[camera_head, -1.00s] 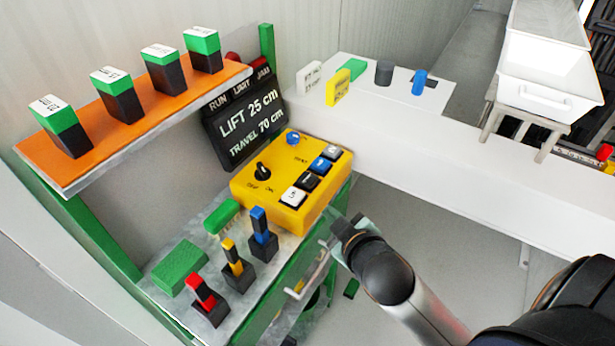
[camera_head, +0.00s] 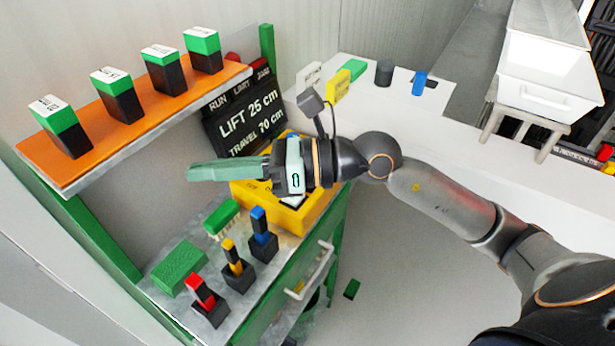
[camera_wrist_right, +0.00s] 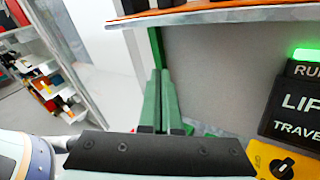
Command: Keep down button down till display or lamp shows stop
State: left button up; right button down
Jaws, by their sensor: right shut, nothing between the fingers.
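The yellow control box (camera_head: 312,212) stands on the bench, and my right wrist and gripper hang over it, hiding its buttons and knob. Its knob (camera_wrist_right: 282,167) shows at the lower right of the right wrist view. The black display (camera_head: 245,125) behind it reads LIFT 25 cm and TRAVEL 70 cm. In the right wrist view a green lamp (camera_wrist_right: 307,54) glows above RUN. My right gripper (camera_head: 192,173) is shut and empty, its green fingers pointing left past the box; they also show in the right wrist view (camera_wrist_right: 160,76). My left gripper is not in view.
An orange shelf (camera_head: 150,105) with several green-black blocks stands at the upper left. A white counter (camera_head: 450,135) runs behind my right arm.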

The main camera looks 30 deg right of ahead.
jog(key=w+d+f+h, duration=0.3)
jog(key=w+d+h, duration=0.1)
jog(key=d+h, duration=0.3)
jog(key=w+d+f+n+t+h, duration=0.1)
jog(key=w+d+f+h, duration=0.2)
jog(key=d, duration=0.9)
jog(key=w+h, duration=0.1)
jog(key=h, duration=0.2)
jog(key=shift+d+t+h, duration=0.25)
jog(key=shift+t+h, duration=0.05)
jog(key=shift+h, duration=0.1)
jog(key=shift+w+f, duration=0.1)
notch_tip(320, 180, down, 8)
jog(key=b, duration=0.5)
jog(key=shift+f+b, duration=0.4)
jog(key=shift+b, duration=0.2)
jog(key=shift+r, duration=0.1)
